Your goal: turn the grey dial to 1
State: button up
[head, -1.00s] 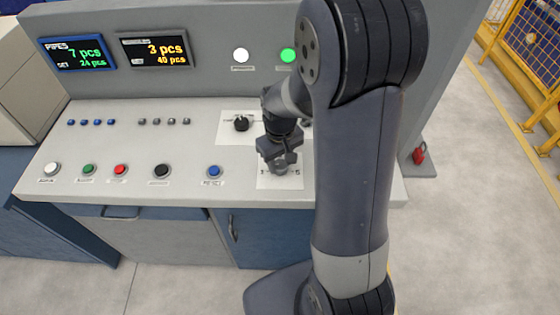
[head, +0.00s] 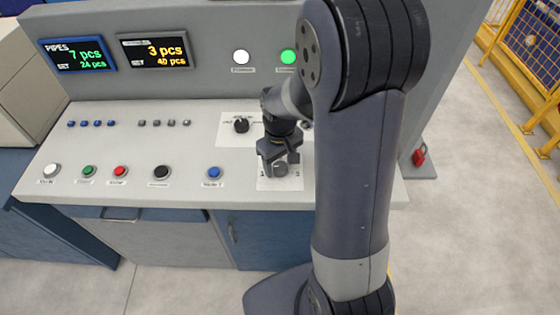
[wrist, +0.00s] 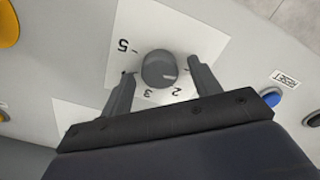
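The grey dial (head: 281,170) sits on a white number card (head: 264,184) at the front right of the console. In the wrist view the dial (wrist: 159,69) is a round knob with a pale mark on its lower right, towards the side of the 2. The digits 5, 3 and 2 are readable around it; the rest are hidden or unclear near the fingers. My gripper (head: 282,160) is just above the dial. In the wrist view my gripper (wrist: 160,82) is open, one finger on each side of the dial, with gaps between.
A black selector knob (head: 241,125) on another card stands behind and left of the dial. A blue button (head: 214,172) is to the left, also visible in the wrist view (wrist: 271,103). More buttons line the console's front.

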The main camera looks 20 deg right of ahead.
aim_at(280, 166)
jog(key=shift+r, duration=0.1)
notch_tip(280, 166, up, 11)
dwell(0.6)
jog(key=shift+f, duration=0.2)
notch_tip(280, 166, down, 11)
jog(key=shift+r, duration=0.1)
dwell(0.4)
